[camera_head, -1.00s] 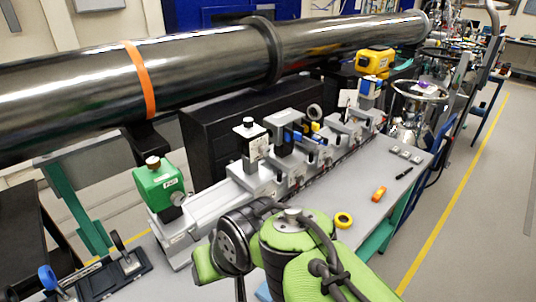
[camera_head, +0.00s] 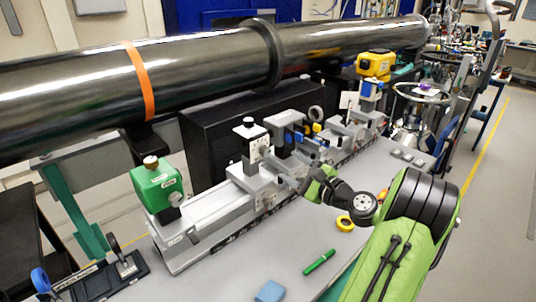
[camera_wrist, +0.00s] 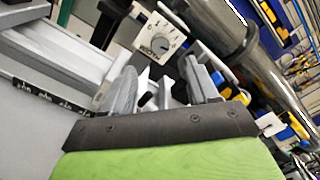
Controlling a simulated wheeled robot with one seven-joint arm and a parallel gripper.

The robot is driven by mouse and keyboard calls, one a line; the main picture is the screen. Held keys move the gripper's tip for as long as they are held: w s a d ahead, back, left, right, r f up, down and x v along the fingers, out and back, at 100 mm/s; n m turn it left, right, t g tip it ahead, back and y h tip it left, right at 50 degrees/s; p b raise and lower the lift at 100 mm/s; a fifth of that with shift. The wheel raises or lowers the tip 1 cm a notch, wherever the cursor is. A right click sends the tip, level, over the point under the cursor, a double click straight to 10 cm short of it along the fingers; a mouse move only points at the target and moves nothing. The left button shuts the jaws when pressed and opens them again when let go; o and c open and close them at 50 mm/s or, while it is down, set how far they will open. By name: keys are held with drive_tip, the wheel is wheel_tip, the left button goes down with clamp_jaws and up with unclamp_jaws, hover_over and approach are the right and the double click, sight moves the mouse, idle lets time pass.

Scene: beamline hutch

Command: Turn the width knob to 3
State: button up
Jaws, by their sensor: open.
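In the head view my gripper (camera_head: 288,182) is over the rail, just right of and below the white block.
A green box (camera_head: 158,188) stands on the rail's near end. A long black tube (camera_head: 200,68) runs behind the rail. A green marker (camera_head: 319,261), yellow tape roll (camera_head: 345,223) and blue block (camera_head: 269,291) lie on the grey table.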

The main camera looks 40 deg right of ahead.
sight(266, 154)
drive_tip(key=w, duration=1)
drive_tip(key=shift+a, duration=0.15)
drive_tip(key=c, duration=1)
drive_tip(key=shift+c, duration=0.2)
drive_tip(key=shift+n, duration=0.3)
drive_tip(key=n+b, duration=0.1)
drive_tip(key=n, duration=0.1)
drive_tip(key=n+b, duration=0.3)
drive_tip(key=n, duration=0.1)
drive_tip(key=shift+a+f, duration=0.1)
drive_tip(key=shift+f, duration=0.2)
drive_tip(key=n+b, duration=0.4)
drive_tip(key=n, duration=0.1)
drive_tip(key=shift+n+b, duration=0.3)
